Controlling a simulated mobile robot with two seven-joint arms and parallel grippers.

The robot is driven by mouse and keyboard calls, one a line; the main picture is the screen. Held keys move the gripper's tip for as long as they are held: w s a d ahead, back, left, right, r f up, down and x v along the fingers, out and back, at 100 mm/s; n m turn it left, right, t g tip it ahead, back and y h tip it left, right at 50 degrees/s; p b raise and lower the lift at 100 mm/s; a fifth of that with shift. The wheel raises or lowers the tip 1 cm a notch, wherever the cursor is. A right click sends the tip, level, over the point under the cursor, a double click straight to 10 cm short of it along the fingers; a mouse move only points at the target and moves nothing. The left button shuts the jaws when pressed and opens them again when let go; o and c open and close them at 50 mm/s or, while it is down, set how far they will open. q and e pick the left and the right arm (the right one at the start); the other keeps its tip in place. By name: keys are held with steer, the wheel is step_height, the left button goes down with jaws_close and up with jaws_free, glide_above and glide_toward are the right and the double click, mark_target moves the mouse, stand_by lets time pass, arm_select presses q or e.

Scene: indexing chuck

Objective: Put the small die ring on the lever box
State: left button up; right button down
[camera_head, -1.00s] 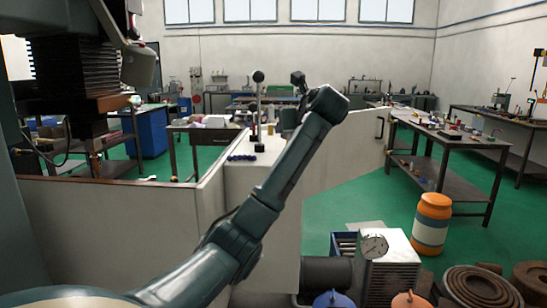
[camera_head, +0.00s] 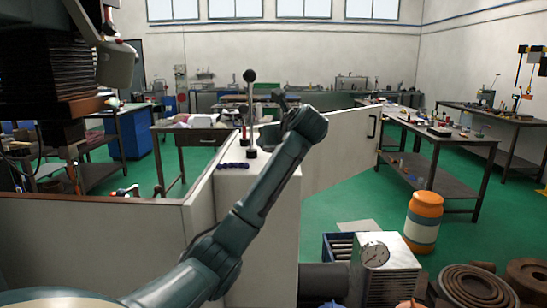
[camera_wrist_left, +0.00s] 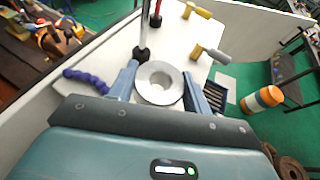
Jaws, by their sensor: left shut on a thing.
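The small die ring (camera_wrist_left: 160,84) is a grey metal ring with a central hole. In the left wrist view it sits between the blue fingers of my left gripper (camera_wrist_left: 162,88), which is shut on it. The lever box (camera_wrist_left: 179,48) is white, with upright levers and yellow-ended handles on top; the ring appears over its top, but I cannot tell whether they touch. In the head view the lever box (camera_head: 256,188) stands behind my left forearm. My wrist hides the ring there. My right gripper is not in view.
A tall black-knobbed lever (camera_head: 250,110) and a dark blue segmented hose (camera_head: 234,166) rise or lie on the box top. Low white walls adjoin it. An orange drum (camera_head: 424,220), a dial gauge (camera_head: 375,254) and a workbench (camera_head: 440,140) stand to the right.

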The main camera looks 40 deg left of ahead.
arm_select(q)
steer(key=shift+f, duration=2.05)
steer(key=o, duration=1.5)
steer(key=shift+f, duration=0.15)
